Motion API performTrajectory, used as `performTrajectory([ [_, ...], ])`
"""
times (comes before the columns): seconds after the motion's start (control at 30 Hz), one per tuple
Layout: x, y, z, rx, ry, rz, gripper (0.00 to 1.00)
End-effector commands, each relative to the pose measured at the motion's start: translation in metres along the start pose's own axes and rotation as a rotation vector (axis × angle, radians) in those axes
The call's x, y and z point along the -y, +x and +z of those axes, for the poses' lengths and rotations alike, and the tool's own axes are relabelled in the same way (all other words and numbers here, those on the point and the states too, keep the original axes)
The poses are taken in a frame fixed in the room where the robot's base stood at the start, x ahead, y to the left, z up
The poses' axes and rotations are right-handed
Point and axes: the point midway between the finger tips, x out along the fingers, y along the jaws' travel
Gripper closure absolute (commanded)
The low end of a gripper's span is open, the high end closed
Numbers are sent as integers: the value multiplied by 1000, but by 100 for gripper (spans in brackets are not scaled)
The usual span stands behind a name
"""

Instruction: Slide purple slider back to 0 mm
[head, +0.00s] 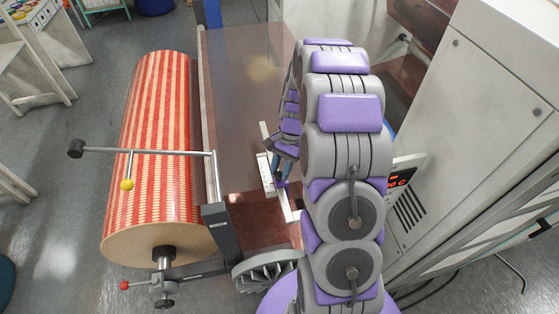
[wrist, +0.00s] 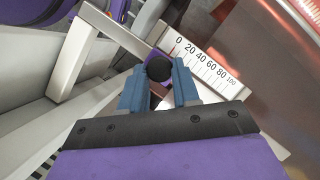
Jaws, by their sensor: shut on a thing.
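My gripper (wrist: 159,82) has blue fingers on either side of a round black knob (wrist: 159,68) in the wrist view. A little purple of the slider (wrist: 157,52) shows behind the knob. The slider sits on a pale metal bar beside the white scale plate (wrist: 205,70), near its 0 end. In the head view my gripper (head: 281,170) is at the scale plate (head: 265,172); my arm partly blocks this area, and the slider cannot be made out there.
A grey cabinet (head: 480,110) is close on the right.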

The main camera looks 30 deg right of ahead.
Motion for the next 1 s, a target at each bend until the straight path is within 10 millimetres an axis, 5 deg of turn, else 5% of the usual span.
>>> performTrajectory([
  [0.23, 1, 0, 1, 2, -1, -2, 100],
  [0.27, 1, 0, 1, 1, -1, -2, 66],
  [0.5, 1, 0, 0, 1, -1, -2, 43],
  [0.8, 0, -3, -1, 1, -1, -3, 43],
  [1.0, 0, -28, -2, -2, 0, -5, 43],
])
